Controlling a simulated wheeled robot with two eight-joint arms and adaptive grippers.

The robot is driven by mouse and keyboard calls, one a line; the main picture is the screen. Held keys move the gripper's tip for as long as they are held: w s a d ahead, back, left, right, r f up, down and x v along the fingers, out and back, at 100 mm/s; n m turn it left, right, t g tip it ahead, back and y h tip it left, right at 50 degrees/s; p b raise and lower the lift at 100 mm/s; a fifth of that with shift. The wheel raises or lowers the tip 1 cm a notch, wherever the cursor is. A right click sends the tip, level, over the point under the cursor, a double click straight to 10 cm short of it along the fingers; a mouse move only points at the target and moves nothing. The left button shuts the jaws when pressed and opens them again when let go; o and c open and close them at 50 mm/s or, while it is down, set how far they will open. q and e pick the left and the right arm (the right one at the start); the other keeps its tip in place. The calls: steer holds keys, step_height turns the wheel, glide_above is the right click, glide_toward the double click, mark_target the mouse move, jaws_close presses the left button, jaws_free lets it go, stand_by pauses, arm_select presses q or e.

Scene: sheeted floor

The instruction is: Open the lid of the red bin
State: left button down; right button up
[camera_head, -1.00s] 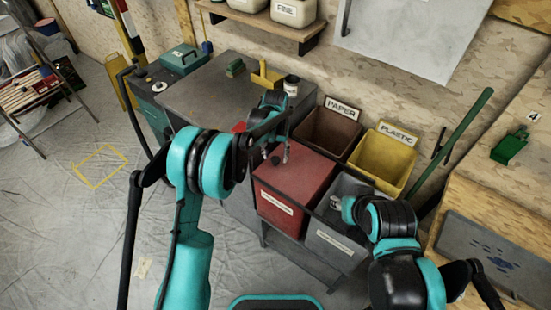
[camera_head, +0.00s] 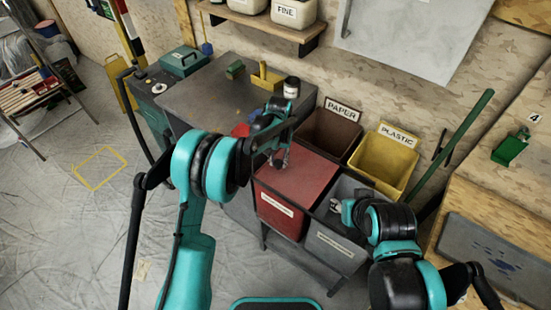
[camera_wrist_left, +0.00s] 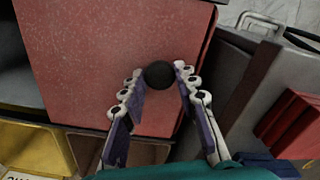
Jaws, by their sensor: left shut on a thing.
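The red bin (camera_head: 278,212) stands in the front row of bins, with its flat red lid (camera_head: 312,178) lying on top and looking closed. In the left wrist view, the lid (camera_wrist_left: 95,65) fills much of the picture and has a round black knob (camera_wrist_left: 158,74).
A brown paper bin (camera_head: 330,133) and a yellow plastic bin (camera_head: 382,162) stand behind. The grey bin (camera_head: 335,245) is right of the red one. A grey workbench (camera_head: 205,95) with small items is at the left. A green pole (camera_head: 455,140) leans at the right.

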arm_select(q)
steer(key=s+d, duration=0.3)
steer(key=d, duration=0.1)
steer(key=s+d, duration=0.3)
steer(key=d, duration=0.2)
steer(key=s+d, duration=0.4)
steer(key=shift+d, duration=0.35)
steer(key=c, duration=1.1)
jaws_free()
steer(key=shift+c, duration=0.2)
step_height(320, 180, up, 12)
